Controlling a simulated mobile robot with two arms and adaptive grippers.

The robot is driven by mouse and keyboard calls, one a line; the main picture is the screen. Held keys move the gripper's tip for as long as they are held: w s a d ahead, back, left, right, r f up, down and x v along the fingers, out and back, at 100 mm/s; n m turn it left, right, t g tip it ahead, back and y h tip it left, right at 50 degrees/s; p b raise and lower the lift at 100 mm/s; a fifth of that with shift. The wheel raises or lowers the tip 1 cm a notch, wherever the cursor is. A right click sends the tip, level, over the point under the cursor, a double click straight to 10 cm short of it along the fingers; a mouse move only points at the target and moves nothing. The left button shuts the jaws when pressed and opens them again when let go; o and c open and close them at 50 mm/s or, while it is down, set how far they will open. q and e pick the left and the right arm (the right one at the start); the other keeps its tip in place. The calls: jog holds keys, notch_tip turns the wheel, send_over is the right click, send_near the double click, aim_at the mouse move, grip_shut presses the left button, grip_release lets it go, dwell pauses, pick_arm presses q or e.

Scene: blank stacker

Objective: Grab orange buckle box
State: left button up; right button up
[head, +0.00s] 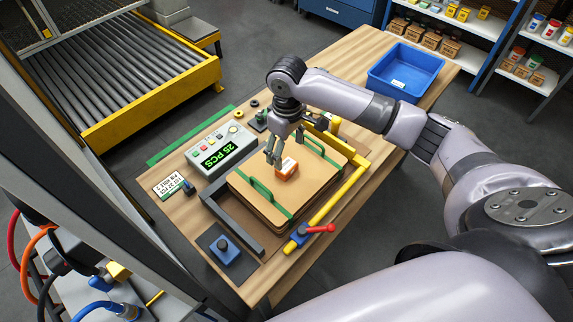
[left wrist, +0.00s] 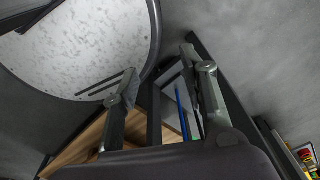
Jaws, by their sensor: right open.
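The small orange buckle box (head: 287,169) with a pale label lies on the stack of tan boards (head: 248,196), which has green straps. My right gripper (head: 274,160) is open with its fingers pointing down, just left of and above the box in the head view. I cannot tell whether a fingertip touches the box. My left gripper (left wrist: 165,88) shows only in the left wrist view. Its fingers are apart with nothing between them, away from the box.
A counter reading "25 PCS" (head: 221,149) stands left of the stack. A yellow rail (head: 338,196) and a red-handled clamp (head: 305,234) lie on its right. A blue bin (head: 405,72) sits at the table's far end. A roller conveyor (head: 115,75) is at back left.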

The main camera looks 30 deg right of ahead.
aim_at(287, 165)
notch_tip(287, 165, down, 2)
jog(key=shift+f, duration=0.15)
jog(key=shift+f+p, duration=0.35)
jog(key=shift+p, duration=0.1)
notch_tip(287, 165, down, 4)
jog(key=shift+a+r+p, duration=0.1)
jog(key=shift+r+p, duration=0.05)
jog(key=shift+p, duration=0.55)
jog(key=shift+f, duration=0.4)
pick_arm(q)
jog(key=r, duration=0.1)
jog(key=w+r, duration=0.1)
jog(key=shift+r, duration=0.35)
jog(key=shift+s, duration=0.15)
pick_arm(e)
jog(key=c, duration=1.4)
